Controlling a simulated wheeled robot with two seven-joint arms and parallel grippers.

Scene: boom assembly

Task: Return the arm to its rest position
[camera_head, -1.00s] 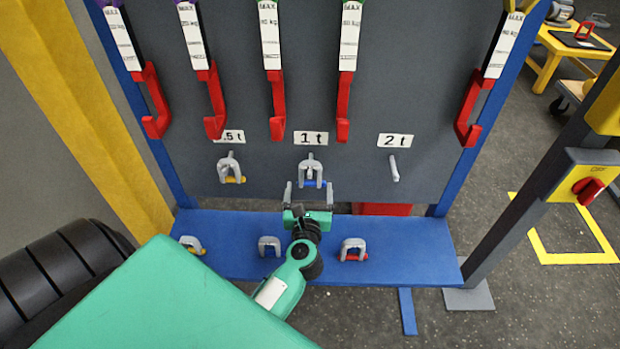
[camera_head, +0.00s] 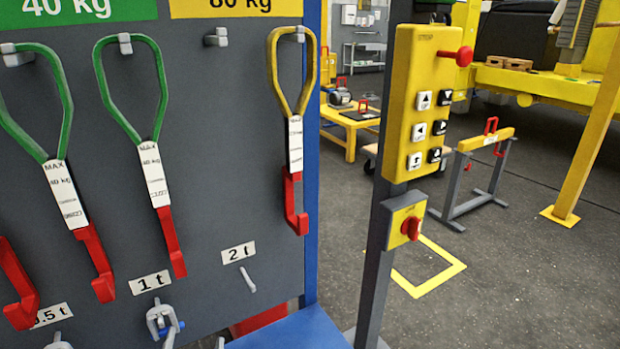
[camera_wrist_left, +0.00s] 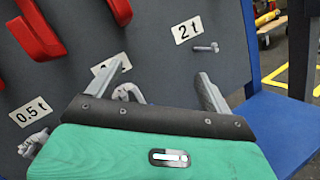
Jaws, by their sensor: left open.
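My left gripper (camera_wrist_left: 163,75) shows in the left wrist view, open, with its two grey fingers spread and nothing between the tips. It faces the grey tool board (camera_wrist_left: 165,62). The grey shackle (camera_wrist_left: 128,92) at the 1 t place is partly hidden behind the left finger. In the head view this shackle (camera_head: 160,318) hangs below the 1 t label (camera_head: 150,282) with a blue pin. Neither arm shows in the head view now, and my right gripper is out of view.
Slings with red hooks (camera_head: 295,205) hang on the board. A blue shelf (camera_head: 290,332) juts out below it. A post at its right carries a yellow button box (camera_head: 415,105) and a red switch (camera_head: 410,228). Open floor (camera_head: 510,265) lies further right.

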